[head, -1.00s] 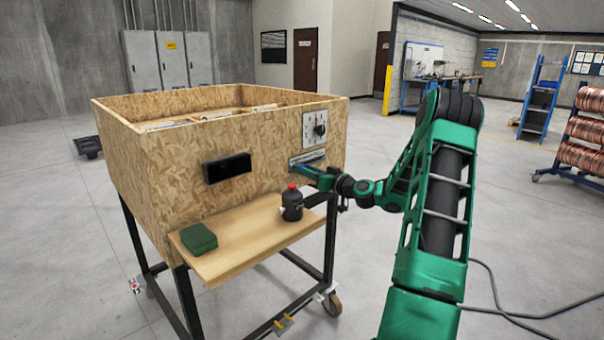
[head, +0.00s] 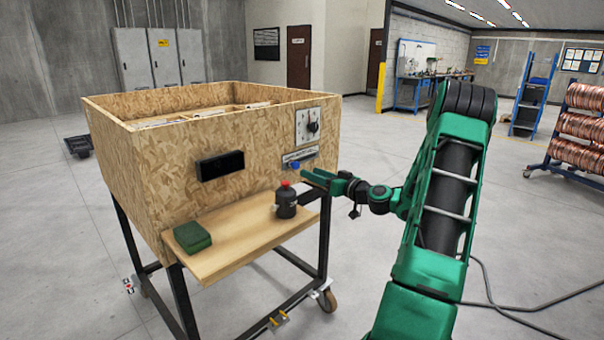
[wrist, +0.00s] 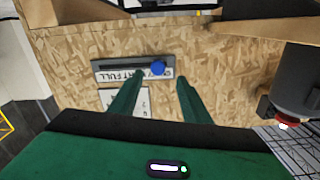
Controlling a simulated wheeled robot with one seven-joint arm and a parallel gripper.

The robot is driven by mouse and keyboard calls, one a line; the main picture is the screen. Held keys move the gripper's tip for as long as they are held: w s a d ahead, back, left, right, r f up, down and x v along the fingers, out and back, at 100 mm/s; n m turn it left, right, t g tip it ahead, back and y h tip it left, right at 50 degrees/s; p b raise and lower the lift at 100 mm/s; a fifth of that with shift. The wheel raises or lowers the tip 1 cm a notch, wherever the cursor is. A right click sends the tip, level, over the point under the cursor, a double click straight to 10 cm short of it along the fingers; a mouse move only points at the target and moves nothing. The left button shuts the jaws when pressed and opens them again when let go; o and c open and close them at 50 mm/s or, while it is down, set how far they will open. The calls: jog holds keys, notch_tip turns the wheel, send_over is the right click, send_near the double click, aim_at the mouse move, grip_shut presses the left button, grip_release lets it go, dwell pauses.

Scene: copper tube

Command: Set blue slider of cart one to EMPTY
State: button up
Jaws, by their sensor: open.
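The cart (head: 240,130) is a chipboard box on a black frame. On the right of its front face is a slider panel (head: 301,154), with a blue slider knob (head: 295,165) toward its left end. The wrist view is upside down; there the blue knob (wrist: 158,67) sits near the right end of a dark slot (wrist: 115,66). Beside the slot, the label (wrist: 130,76) partly reads "ART FULL"; the rest is unclear or hidden by a finger. My gripper (head: 308,175) is open and empty, just off the panel. In the wrist view its fingertips (wrist: 160,80) straddle the knob's line, apart from it.
A dial (head: 308,125) is above the slider. A black bottle with a red cap (head: 286,200) stands on the wooden shelf (head: 235,245) close to my gripper. A green box (head: 192,237) lies at the shelf's left, below a black display (head: 220,165).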

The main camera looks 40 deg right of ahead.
jog(key=shift+s+d, duration=0.15)
jog(key=shift+s, duration=1.4)
